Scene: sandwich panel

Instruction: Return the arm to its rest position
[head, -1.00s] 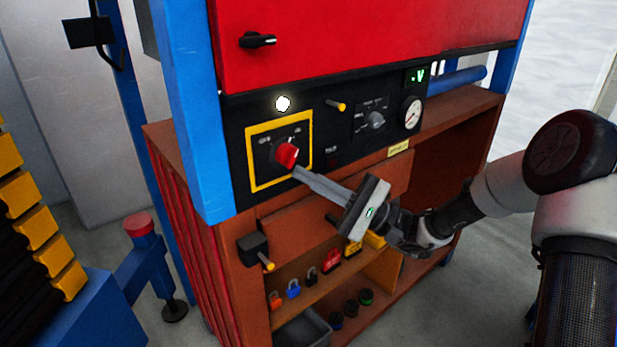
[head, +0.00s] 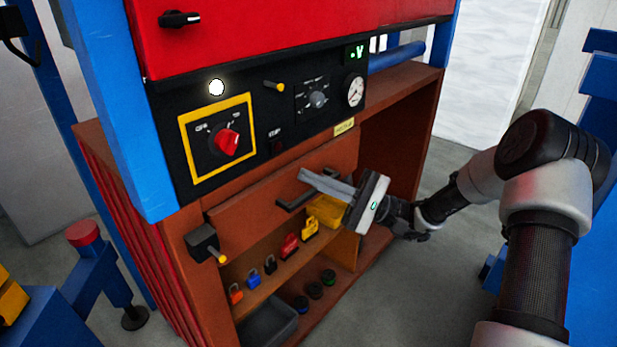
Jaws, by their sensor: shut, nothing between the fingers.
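My gripper (head: 302,180) is shut and empty. Its fingers point left, in front of the drawer front below the black control panel. My arm (head: 470,190) reaches in from the right, bent at the elbow. The red rotary switch (head: 227,142) sits in a yellow frame (head: 182,150) on the panel, up and left of the fingertips and clear of them. The gripper body hides part of the shelf opening behind it.
The wooden cabinet (head: 190,222) holds several padlocks (head: 253,278), a yellow bin (head: 328,210) and a grey bin (head: 268,322). A dark drawer handle (head: 290,202) lies close behind the fingers. A black box with a yellow-tipped lever (head: 203,240) juts out at left. Open floor (head: 420,270) lies right of the cabinet.

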